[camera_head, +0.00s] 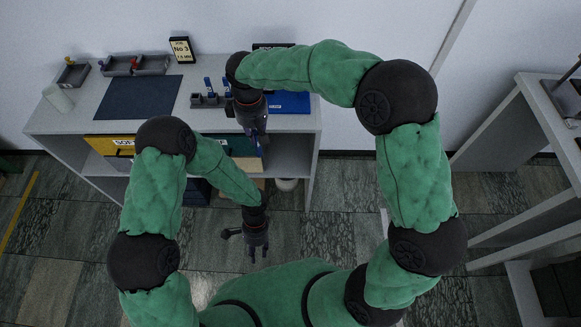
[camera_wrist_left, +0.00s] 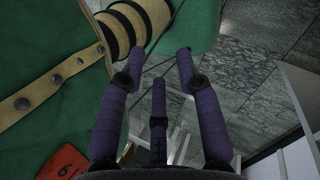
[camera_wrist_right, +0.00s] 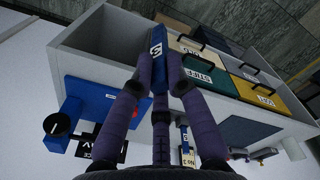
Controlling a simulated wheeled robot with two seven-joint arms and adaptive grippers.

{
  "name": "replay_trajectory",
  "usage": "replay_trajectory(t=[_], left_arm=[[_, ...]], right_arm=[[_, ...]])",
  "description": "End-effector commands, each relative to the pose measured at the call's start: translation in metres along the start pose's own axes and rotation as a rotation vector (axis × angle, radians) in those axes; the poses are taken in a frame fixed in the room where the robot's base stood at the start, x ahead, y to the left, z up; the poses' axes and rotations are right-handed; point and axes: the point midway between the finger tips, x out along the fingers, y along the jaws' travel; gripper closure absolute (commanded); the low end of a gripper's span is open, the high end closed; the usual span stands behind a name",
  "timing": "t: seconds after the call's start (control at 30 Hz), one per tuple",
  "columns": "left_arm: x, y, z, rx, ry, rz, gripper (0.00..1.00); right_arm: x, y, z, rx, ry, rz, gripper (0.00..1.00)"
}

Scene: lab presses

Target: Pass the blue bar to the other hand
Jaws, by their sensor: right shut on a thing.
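The blue bar (camera_wrist_right: 157,76), with a white label reading 3, is between the fingers of my right gripper (camera_wrist_right: 160,60) in the right wrist view. In the head view my right gripper (camera_head: 255,132) is shut on it, in front of the bench's front edge; the bar barely shows there. My left gripper (camera_head: 257,250) is lower in the head view, over the floor and apart from the right one. In the left wrist view the fingers of my left gripper (camera_wrist_left: 161,66) are spread with nothing between them.
The white bench (camera_head: 75,118) carries a dark mat (camera_head: 140,97), a grey rack (camera_head: 207,100) with blue bars and a blue device (camera_head: 290,102). Coloured drawer fronts (camera_wrist_right: 190,60) lie below its top. A pale shelf unit (camera_head: 510,130) stands right. Floor between is open.

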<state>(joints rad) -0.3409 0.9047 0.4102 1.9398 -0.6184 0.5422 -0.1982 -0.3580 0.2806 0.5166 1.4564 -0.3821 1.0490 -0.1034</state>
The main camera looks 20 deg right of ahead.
Motion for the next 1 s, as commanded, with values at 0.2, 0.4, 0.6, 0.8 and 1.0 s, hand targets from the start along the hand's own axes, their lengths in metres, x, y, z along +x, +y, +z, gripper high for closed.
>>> replay_trajectory(t=[0.2, 0.4, 0.6, 0.8, 1.0], left_arm=[[-0.032, -0.031, -0.004, 0.339, -0.323, -0.242, 0.66], [-0.092, -0.060, -0.024, 0.553, -0.636, -0.517, 0.66], [-0.176, -0.062, -0.063, 0.660, -0.943, -0.838, 0.66], [-0.249, -0.033, -0.100, 0.650, -1.163, -1.117, 0.66], [-0.285, -0.005, -0.117, 0.608, -1.266, -1.267, 0.66]], right_arm=[[0.000, 0.000, 0.000, 0.000, 0.000, 0.000, 1.00], [0.000, 0.000, 0.000, 0.000, 0.000, 0.000, 1.00], [0.000, 0.000, 0.000, 0.000, 0.000, 0.000, 1.00], [0.000, 0.000, 0.000, 0.000, 0.000, 0.000, 1.00], [0.000, 0.000, 0.000, 0.000, 0.000, 0.000, 1.00]])
